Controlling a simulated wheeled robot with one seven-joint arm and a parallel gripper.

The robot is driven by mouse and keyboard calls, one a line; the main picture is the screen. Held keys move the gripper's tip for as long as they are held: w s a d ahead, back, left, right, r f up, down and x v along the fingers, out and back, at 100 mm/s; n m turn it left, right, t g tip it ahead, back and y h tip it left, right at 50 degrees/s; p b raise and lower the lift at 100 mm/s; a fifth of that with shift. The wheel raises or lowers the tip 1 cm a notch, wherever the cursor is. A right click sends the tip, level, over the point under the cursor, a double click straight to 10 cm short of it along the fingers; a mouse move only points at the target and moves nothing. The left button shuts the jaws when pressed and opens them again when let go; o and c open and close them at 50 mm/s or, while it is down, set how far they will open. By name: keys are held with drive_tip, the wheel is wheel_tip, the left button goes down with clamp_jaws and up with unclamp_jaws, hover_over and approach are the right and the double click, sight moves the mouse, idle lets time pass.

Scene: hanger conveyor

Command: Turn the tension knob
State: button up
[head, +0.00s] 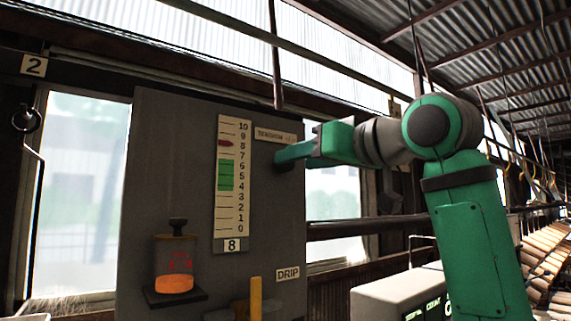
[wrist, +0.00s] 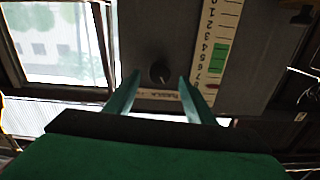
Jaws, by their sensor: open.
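The tension knob (wrist: 160,71) is a small dark round knob on the grey panel (wrist: 143,25). In the wrist view it shows between the tips of my open gripper (wrist: 159,77), with a gap on each side. I cannot tell whether the fingertips reach its depth. In the head view my gripper (head: 280,155) is at the panel's right side, under a label reading TENSION (head: 275,136), and hides the knob. The cream scale (head: 232,210), numbered 0 to 10, has a green band (head: 226,175) around 4 to 6 and a red pointer (head: 225,142) near 8, above the band.
An oiler with orange liquid (head: 174,283) sits on a small shelf low on the panel. A yellow stick (head: 256,295) stands near the DRIP label (head: 288,274). A grey box with lit displays (head: 400,295) is at lower right. A hook (head: 27,120) hangs at far left.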

drive_tip(key=shift+x, duration=2.7)
drive_tip(key=shift+c, duration=0.3)
drive_tip(key=c, duration=1)
